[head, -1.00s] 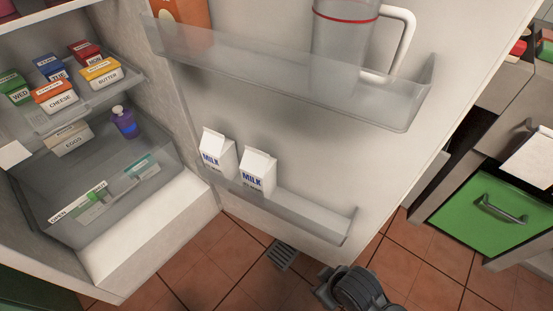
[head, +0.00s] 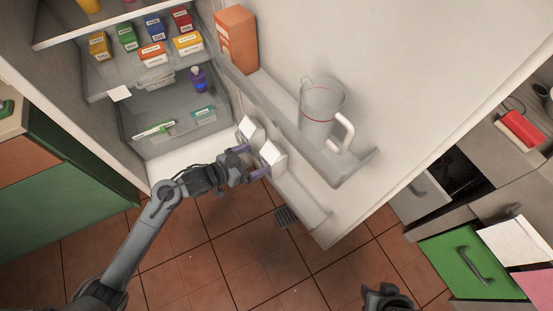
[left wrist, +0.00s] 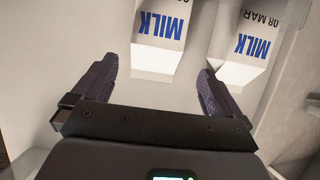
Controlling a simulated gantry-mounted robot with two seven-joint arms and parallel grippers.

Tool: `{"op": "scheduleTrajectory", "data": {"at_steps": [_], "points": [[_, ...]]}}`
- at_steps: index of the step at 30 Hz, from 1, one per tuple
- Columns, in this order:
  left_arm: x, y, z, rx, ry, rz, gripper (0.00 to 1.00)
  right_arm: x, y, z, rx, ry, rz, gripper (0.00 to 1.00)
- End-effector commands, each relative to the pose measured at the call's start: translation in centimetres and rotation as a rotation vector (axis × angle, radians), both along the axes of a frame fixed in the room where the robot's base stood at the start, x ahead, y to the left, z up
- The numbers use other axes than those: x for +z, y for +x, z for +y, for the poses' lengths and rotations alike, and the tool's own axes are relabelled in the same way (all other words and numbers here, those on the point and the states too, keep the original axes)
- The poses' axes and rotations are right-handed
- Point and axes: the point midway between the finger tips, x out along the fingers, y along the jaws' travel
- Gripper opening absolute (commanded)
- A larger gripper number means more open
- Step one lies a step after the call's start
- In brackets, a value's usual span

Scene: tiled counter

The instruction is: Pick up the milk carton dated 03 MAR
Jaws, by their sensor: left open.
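Two white milk cartons stand side by side in the lower door bin, the right one (head: 272,153) and the left one (head: 250,130) in the head view. My left gripper (head: 249,161) is open in front of the right carton, nothing in its jaws. In the left wrist view, that carton (left wrist: 160,38) lies ahead between the fingers (left wrist: 158,78), its date cut off by the top edge. The other carton (left wrist: 245,50) is outside the fingers to the right; its upside-down date looks like 08 MAR. My right gripper (head: 387,299) is partly visible at the bottom edge; its jaws are unclear.
The upper door bin (head: 335,172) holds a clear jug (head: 322,110) and an orange box (head: 236,40). Fridge shelves with small boxes and a purple bottle (head: 198,79) are at left. A green drawer (head: 455,262) is at right. The floor below is clear.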

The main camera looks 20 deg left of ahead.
Motion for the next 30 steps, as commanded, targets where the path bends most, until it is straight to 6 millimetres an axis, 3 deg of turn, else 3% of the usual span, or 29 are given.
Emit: {"op": "scheduleTrajectory", "data": {"at_steps": [9, 17, 30], "points": [[-1.6, 3.3, -2.2, -0.001, -0.002, -0.002, 1.00, -1.7, 0.0, -0.1, -0.002, -0.002, 0.004, 0.43], [-2.1, 4.4, -2.9, -0.001, -0.001, -0.003, 1.00, -2.4, -0.1, -0.3, 0.004, -0.011, 0.003, 0.43], [-3.7, 7.8, -5.3, 0.000, -0.001, -0.002, 1.00, -4.5, -0.2, -0.4, 0.004, -0.012, 0.005, 0.43]]}}
